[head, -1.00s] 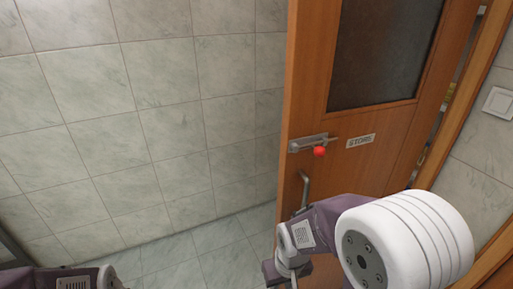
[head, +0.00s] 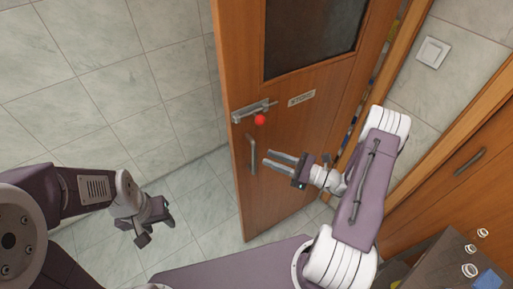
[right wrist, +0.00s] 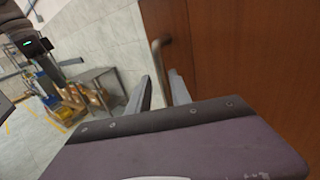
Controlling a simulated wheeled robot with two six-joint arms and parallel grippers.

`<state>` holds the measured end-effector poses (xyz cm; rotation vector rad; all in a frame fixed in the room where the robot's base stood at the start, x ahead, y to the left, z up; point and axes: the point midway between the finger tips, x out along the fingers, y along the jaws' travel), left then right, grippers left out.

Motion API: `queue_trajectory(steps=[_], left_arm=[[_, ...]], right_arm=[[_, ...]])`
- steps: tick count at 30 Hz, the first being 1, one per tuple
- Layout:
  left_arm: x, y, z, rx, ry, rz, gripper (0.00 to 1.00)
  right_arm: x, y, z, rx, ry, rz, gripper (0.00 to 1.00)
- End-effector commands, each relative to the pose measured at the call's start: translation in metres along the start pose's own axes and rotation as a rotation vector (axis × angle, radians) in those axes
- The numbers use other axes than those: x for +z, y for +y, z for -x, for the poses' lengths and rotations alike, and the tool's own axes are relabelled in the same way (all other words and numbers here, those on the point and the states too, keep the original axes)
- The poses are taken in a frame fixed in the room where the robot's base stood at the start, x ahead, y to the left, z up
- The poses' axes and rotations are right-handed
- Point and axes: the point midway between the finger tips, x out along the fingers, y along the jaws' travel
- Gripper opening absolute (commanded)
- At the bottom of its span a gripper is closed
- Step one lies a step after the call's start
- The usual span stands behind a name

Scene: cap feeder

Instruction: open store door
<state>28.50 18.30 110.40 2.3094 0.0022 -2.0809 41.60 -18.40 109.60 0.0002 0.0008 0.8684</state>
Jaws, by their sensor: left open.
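The wooden store door (head: 285,190) stands ajar, swung out from its frame, with a gap along its right side. It has a dark window, a "STORE" sign (head: 301,98), a metal bolt (head: 252,111) with a red knob (head: 260,120), and a metal pull handle (head: 252,153) near its left edge. My right gripper (head: 267,158) is open and empty in front of the door, just right of the handle. In the right wrist view the handle (right wrist: 158,55) shows beyond the gap between the parted fingers (right wrist: 158,92). My left gripper (head: 155,225) is open and empty, low left of the door.
A tiled wall (head: 110,80) runs on the left. A light switch (head: 433,52) is on the right wall, above a wooden panel with a handle (head: 469,161). Floor left of the door is clear.

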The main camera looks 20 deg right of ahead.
Motion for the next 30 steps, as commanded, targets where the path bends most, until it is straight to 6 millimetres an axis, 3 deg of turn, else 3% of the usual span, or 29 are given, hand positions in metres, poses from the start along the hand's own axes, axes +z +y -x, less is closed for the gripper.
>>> queue_trajectory(steps=[6, 12, 20, 23, 24, 30], left_arm=[[-0.003, 0.001, 0.023, 0.000, 0.001, 0.000, 0.47], [-0.003, 0.001, 0.030, 0.000, 0.001, 0.000, 0.47], [-0.003, 0.001, 0.029, 0.000, 0.001, 0.000, 0.47], [-0.003, 0.001, 0.029, 0.000, 0.001, 0.000, 0.47], [-0.003, 0.001, 0.029, 0.000, 0.001, 0.000, 0.47], [-0.003, 0.001, 0.029, 0.000, 0.001, 0.000, 0.47]], right_arm=[[0.005, 0.003, -0.048, 0.008, 0.001, -0.001, 0.25], [0.002, 0.002, -0.071, 0.005, 0.002, 0.000, 0.25], [0.000, 0.001, -0.074, 0.003, 0.002, 0.000, 0.25], [0.000, 0.001, -0.074, 0.003, 0.002, 0.000, 0.03], [0.000, 0.001, -0.074, 0.003, 0.002, 0.000, 0.00], [0.001, 0.001, -0.074, 0.003, 0.001, 0.001, 0.00]])
